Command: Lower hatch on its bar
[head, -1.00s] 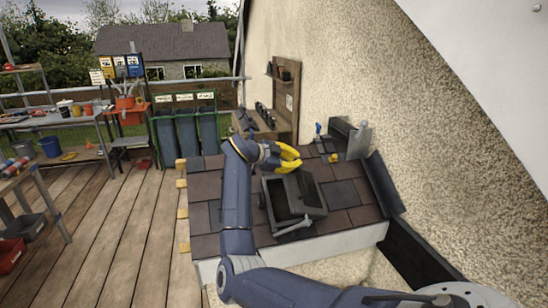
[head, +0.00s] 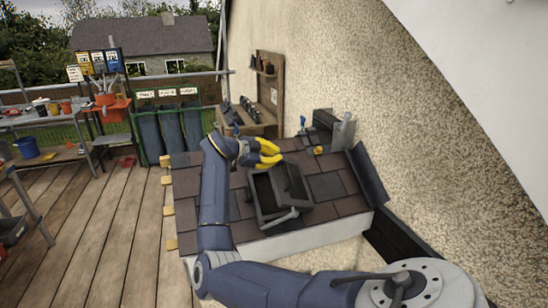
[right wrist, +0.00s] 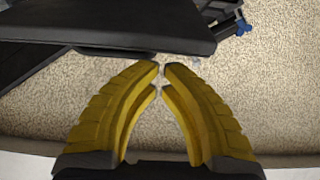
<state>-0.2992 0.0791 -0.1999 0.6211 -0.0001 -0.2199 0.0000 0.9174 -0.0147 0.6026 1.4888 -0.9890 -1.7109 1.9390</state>
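The dark roof hatch (head: 294,184) sits in its frame (head: 268,212) on the tiled roof. Its lid appears raised, with a dark opening beside it. A light grey bar (head: 280,218) shows at the frame's front side. My right gripper (head: 280,154) is just beyond the hatch's far left corner, its yellow fingers empty. In the right wrist view its fingertips (right wrist: 161,68) almost meet, with nothing between them. A dark flat panel (right wrist: 110,25), probably the hatch lid, lies just ahead of the tips; I cannot tell whether they touch. My left gripper is not in view.
Brown and dark tiles (head: 326,186) surround the hatch. Dark metal pieces (head: 342,132) and a small yellow item (head: 318,150) lie near the rough wall (head: 330,60). A wooden shelf unit (head: 268,95) stands behind the roof. The plank deck (head: 100,220) is open at left.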

